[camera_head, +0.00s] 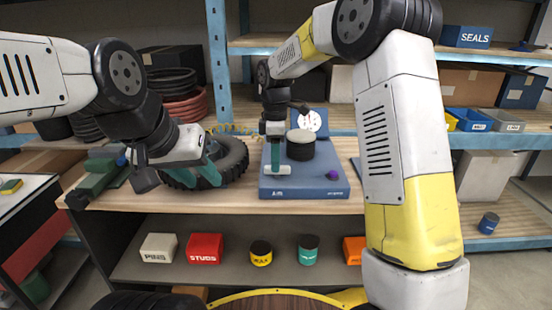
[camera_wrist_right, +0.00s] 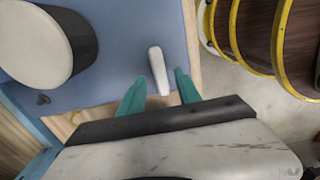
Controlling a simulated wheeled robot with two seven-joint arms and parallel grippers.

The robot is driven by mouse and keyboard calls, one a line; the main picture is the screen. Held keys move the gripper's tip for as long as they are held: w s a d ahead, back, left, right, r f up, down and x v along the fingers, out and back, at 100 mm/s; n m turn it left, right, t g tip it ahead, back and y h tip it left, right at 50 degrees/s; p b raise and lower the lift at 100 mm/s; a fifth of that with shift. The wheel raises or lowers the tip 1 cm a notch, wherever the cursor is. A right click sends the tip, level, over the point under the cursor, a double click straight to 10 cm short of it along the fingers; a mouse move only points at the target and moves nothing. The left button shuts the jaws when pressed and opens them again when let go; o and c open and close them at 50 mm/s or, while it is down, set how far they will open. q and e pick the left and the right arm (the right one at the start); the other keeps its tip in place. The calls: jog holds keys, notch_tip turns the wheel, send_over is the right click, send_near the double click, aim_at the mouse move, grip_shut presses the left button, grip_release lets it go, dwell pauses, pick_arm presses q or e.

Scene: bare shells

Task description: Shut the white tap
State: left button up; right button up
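The white tap (camera_head: 284,169) is a short white lever on the front left of a blue panel unit (camera_head: 310,189). In the right wrist view the lever (camera_wrist_right: 158,70) lies lengthwise, its near end between the teal fingers. My right gripper (camera_head: 275,157) reaches down over the tap from above. In the wrist view the right gripper (camera_wrist_right: 160,84) is open, with a gap on each side of the lever. My left gripper (camera_head: 211,160) has its teal fingers apart, in front of a black tyre, and appears empty.
On the panel stand a black cylinder with a pale top (camera_head: 300,148), a white gauge (camera_head: 310,120) and a purple knob (camera_head: 332,175). The tyre (camera_head: 234,158) and a green tool (camera_head: 95,181) lie to the left. Boxes and tins fill the shelf below.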

jog(key=shift+f, duration=0.65)
grip_shut()
